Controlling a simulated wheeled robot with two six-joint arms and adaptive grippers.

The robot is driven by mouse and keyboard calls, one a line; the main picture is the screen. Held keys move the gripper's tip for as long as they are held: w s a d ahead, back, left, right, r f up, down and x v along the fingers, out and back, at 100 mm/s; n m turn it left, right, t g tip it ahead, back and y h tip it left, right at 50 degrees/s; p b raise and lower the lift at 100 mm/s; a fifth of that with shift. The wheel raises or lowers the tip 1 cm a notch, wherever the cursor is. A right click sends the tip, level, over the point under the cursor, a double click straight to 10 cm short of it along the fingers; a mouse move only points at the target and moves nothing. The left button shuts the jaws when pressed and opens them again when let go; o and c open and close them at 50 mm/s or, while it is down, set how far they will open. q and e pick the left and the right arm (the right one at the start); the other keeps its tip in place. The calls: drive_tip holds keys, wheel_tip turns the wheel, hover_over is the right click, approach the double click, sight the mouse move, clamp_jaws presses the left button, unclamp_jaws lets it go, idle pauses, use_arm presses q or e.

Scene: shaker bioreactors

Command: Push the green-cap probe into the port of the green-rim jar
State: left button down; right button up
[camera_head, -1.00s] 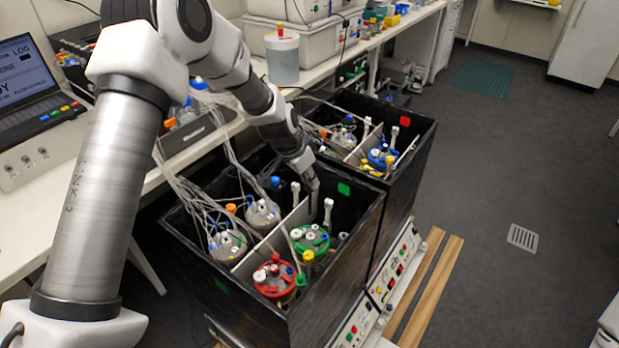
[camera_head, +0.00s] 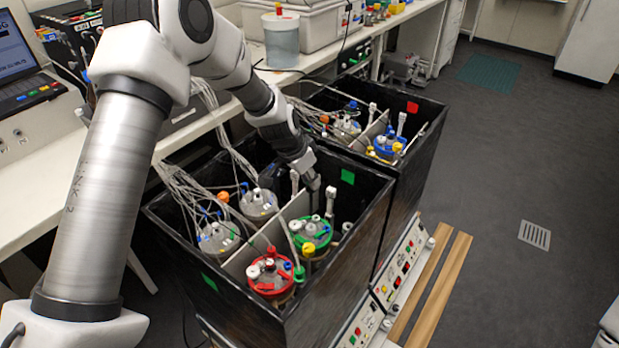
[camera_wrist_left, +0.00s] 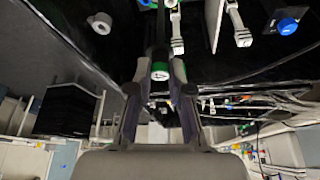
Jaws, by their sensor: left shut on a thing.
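The green-rim jar (camera_head: 311,236) stands in the front black box, its lid with several fittings facing up. My left gripper (camera_head: 314,186) is above the jar's far side and points down. In the left wrist view its two fingers (camera_wrist_left: 159,88) are shut on the green-cap probe (camera_wrist_left: 160,69), with the green and white cap between the fingertips. The probe's dark shaft runs away from the fingers. Its tip and the jar's port are too small or hidden to tell whether they touch. My right gripper is not in view.
A red-rim jar (camera_head: 269,277) stands beside the green one. A divider (camera_head: 262,247) separates them from two grey-lidded jars with tubes. White upright holders (camera_head: 330,200) stand close by. A second black box (camera_head: 425,125) holds a blue-rim jar (camera_head: 386,147).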

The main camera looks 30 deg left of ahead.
sight(309, 191)
use_arm(q)
drive_tip(key=shift+s+d, duration=0.15)
drive_tip(key=shift+s, duration=0.1)
drive_tip(key=shift+f+b, duration=0.35)
drive_tip(key=shift+b, duration=0.05)
wheel_tip(309, 191, down, 2)
drive_tip(key=shift+w+f+b, duration=0.1)
drive_tip(key=shift+f+b, duration=0.1)
drive_tip(key=shift+b, duration=0.6)
drive_tip(key=shift+f+b, duration=0.5)
drive_tip(key=shift+f, duration=0.05)
drive_tip(key=shift+r, duration=0.15)
drive_tip(key=shift+f+b, duration=3.35)
drive_tip(key=shift+b, duration=0.25)
idle(2.1)
